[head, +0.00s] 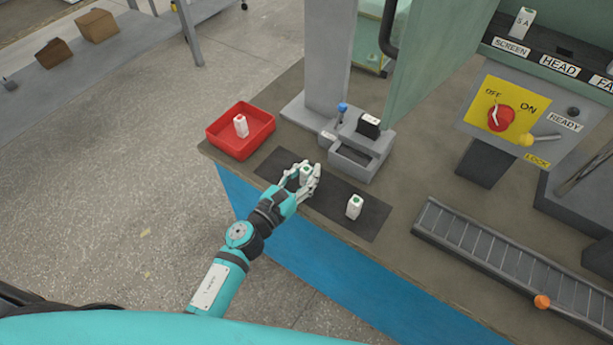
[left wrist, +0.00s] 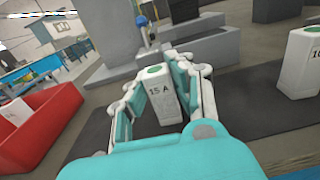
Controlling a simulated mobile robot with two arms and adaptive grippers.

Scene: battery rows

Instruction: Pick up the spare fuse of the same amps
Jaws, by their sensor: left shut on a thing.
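My left gripper (head: 303,180) is shut on a white fuse with a green top (head: 306,172), at the black mat (head: 276,164). In the left wrist view this fuse (left wrist: 160,92) reads "15 A" and stands upright between the fingers; I cannot tell whether it touches the mat. A second white fuse with a green top (head: 354,206) stands on the mat to the right; in the left wrist view its label (left wrist: 298,65) begins with "1" and is cut off. A fuse with a red mark (head: 240,126) lies in the red tray (head: 262,140). My right gripper is not in view.
A grey holder (head: 352,160) with an open box and a dark block (head: 369,125) stands behind the mat. A panel with a red switch (head: 500,117) and a fuse marked "5 A" (head: 523,22) are at the right. A roller conveyor (head: 490,255) runs at the front right.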

